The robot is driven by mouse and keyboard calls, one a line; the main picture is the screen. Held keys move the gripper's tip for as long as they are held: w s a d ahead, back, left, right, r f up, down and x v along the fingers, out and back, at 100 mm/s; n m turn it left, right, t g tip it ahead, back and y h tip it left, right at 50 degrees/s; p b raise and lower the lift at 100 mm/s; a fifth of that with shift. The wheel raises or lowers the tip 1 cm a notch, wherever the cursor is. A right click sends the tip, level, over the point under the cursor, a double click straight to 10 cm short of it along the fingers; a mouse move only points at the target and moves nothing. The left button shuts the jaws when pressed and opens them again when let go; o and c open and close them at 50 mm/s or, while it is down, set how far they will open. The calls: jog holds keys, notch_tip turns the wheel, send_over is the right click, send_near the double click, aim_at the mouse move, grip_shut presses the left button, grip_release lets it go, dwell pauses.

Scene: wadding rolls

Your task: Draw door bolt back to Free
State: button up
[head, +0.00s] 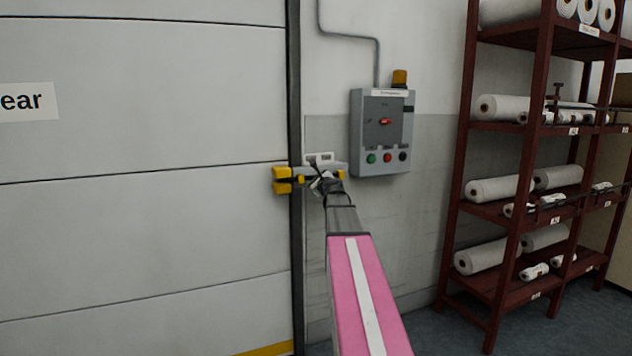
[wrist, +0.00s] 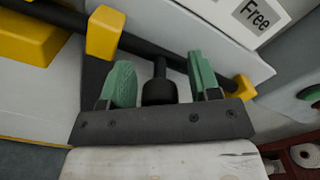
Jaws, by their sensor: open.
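The door bolt is a dark rod (wrist: 205,75) running through yellow brackets, the left one (wrist: 105,32) and the right one (wrist: 244,88) in the wrist view. A black handle knob (wrist: 159,91) sticks out from the rod towards me. My gripper (wrist: 161,68) is open, with one green finger on each side of the knob; gaps show on both sides. A plate (wrist: 258,14) reading "Free" is at the upper right. In the head view my gripper (head: 324,183) covers much of the bolt, beside the door edge; a yellow keeper (head: 282,180) sits on the door.
The pale panelled door (head: 150,230) fills the left. A grey control box (head: 380,135) with coloured buttons and an amber lamp hangs on the wall right of the bolt. A dark red rack (head: 517,165) of white rolls stands at the right.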

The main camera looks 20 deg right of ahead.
grip_shut()
jog(key=d, duration=0.7)
jog(key=shift+w, duration=0.1)
grip_release()
jog(key=s, duration=1.1)
jog(key=shift+d, duration=0.2)
jog(key=shift+w, duration=0.1)
